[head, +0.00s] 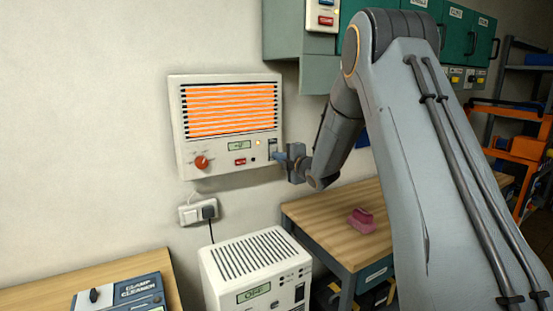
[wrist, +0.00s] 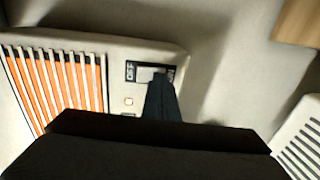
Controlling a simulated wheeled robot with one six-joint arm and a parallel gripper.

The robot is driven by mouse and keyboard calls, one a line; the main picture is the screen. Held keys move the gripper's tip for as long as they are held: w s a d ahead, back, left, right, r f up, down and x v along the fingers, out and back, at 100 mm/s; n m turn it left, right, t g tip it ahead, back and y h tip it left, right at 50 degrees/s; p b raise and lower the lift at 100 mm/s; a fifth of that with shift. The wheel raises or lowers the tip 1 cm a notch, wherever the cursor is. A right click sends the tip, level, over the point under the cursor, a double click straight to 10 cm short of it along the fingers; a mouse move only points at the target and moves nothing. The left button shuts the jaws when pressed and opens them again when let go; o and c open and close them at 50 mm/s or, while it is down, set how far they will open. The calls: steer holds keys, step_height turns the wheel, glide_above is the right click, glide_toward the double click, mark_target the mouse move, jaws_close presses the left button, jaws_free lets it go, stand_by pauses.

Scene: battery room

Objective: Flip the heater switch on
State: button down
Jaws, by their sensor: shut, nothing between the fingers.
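The heater (head: 178,130) is a white wall box with a glowing orange grille, a red knob, a small green display and a lit amber lamp. Its switch (head: 273,146) is at the lower right of its front. In the wrist view the switch (wrist: 146,74) shows a pale rocker in a dark frame, with an OFF label at its left end; the other end is partly covered by my fingers. My gripper (head: 281,157) is shut and empty, its tips (wrist: 160,82) at the switch. I cannot tell whether they press on it.
Below the heater is a wall socket (head: 191,214) with a plug. A white vented unit (head: 222,275) with a display stands below. A wooden table (head: 320,215) holds a pink object (head: 361,220). A clamp cleaner box (head: 118,295) sits lower left. Green cabinets (head: 458,30) hang upper right.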

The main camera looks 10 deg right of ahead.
steer(key=b+v, duration=0.2)
steer(key=v, duration=0.5)
steer(key=shift+s+d, duration=0.15)
steer(key=shift+s, duration=0.15)
